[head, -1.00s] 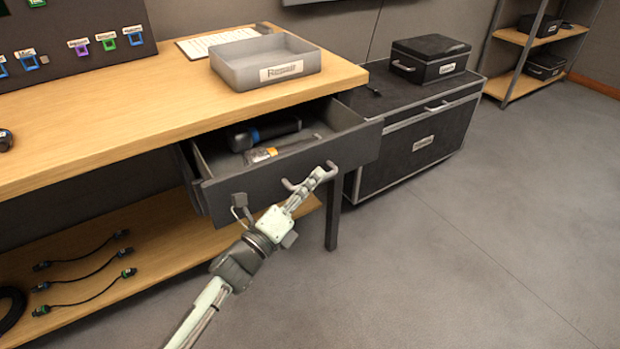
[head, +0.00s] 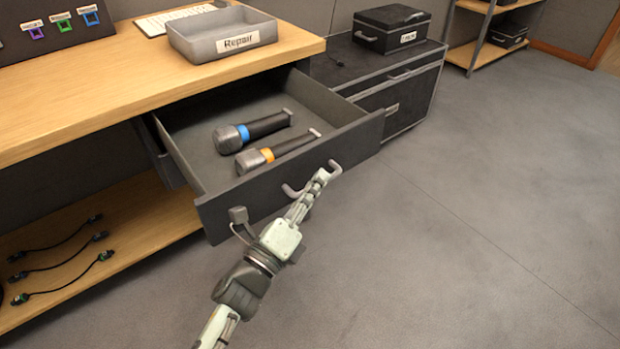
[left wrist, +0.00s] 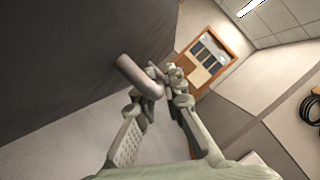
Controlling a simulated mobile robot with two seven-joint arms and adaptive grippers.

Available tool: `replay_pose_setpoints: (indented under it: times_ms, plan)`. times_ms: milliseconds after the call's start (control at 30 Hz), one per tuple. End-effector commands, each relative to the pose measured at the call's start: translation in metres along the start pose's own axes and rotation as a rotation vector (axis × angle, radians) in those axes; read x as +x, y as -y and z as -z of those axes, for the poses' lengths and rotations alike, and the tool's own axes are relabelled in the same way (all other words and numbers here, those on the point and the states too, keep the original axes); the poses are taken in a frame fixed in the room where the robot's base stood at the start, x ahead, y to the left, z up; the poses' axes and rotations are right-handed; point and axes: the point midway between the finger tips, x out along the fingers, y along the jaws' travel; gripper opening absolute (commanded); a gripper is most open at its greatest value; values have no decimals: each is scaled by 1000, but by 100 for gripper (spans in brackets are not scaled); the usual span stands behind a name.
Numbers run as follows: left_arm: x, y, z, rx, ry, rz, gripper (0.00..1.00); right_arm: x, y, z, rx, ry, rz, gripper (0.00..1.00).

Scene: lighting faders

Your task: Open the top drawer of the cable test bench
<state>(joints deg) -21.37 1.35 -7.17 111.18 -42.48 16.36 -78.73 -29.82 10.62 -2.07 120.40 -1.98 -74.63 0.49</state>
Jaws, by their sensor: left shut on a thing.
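The dark grey top drawer (head: 190,165) of the wooden-topped bench (head: 110,95) stands well open in the head view. Two microphone-like things lie inside, one with a blue ring (head: 255,131) and one with an orange ring (head: 275,152). My left gripper (head: 322,178) is shut on the drawer's curved handle (head: 290,191). In the left wrist view the fingers (left wrist: 160,88) close around the grey handle bar (left wrist: 138,76), in front of the dark drawer face. The fingertips partly hide the handle. My right gripper is not in view.
A grey tray labelled Repair (head: 222,36) stands on the bench top. Several cables (head: 62,268) lie on the lower shelf (head: 140,245). A black case (head: 391,28) sits on a dark cabinet (head: 400,85) to the right. The floor (head: 480,220) in front is clear.

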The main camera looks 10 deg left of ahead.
Motion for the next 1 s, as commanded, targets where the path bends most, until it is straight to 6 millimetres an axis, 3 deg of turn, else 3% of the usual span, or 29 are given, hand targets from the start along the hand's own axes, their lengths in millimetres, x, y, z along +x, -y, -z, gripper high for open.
replay_pose_setpoints:
  times_ms: [300, 333, 400, 700, 867, 1000]
  plan:
    - [-1, 0, 0, 0, 0, -2, 0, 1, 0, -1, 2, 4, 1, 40]
    - [-1, 0, 0, 0, 0, -2, 13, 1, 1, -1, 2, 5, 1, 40]
    - [0, 0, 0, 0, 0, -2, 19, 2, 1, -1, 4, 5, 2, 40]
    - [-2, 0, 0, 0, 0, -1, 19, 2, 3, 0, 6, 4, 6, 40]
    - [-21, -1, 1, -2, -1, -5, 19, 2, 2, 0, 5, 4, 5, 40]
    - [-50, -2, 1, -1, -1, -7, 19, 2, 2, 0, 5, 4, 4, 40]
